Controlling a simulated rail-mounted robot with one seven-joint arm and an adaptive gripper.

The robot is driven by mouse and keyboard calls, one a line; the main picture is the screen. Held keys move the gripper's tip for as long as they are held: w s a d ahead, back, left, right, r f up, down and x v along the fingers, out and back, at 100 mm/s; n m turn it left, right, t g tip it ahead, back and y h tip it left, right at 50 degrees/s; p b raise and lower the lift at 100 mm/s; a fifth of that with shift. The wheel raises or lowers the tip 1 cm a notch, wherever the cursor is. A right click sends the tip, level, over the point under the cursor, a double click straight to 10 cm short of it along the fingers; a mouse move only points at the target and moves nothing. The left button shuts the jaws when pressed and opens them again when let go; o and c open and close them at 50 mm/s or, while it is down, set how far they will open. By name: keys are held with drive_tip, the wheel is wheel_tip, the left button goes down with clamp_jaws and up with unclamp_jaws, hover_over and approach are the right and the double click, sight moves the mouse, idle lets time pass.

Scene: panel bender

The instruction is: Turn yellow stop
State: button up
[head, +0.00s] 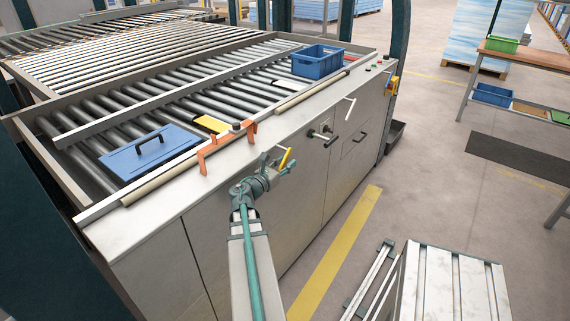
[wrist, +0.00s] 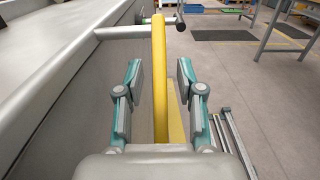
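The yellow stop is a slim yellow bar (head: 286,158) at the front of the grey machine cabinet. In the wrist view the yellow bar (wrist: 160,70) stands upright in the middle, with a grey rod (wrist: 120,32) running from the machine side to it. My gripper (head: 278,165) is at the bar. In the wrist view my gripper (wrist: 160,80) is open, one finger on each side of the bar, with visible gaps on both sides. The bar's lower end is hidden behind my gripper body. I cannot tell how deep the bar sits between the fingers.
The cabinet front (head: 300,215) runs close beside my arm, with an orange bracket (head: 225,147) and other handles (head: 350,108) along it. A blue plate (head: 150,153) and blue bin (head: 317,62) sit on the rollers. A slatted pallet-like stack (head: 455,285) stands at lower right.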

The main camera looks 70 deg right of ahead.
clamp_jaws()
drive_tip(key=shift+a+r+p, duration=0.1)
drive_tip(key=shift+r+p, duration=0.05)
drive_tip(key=shift+p, duration=0.3)
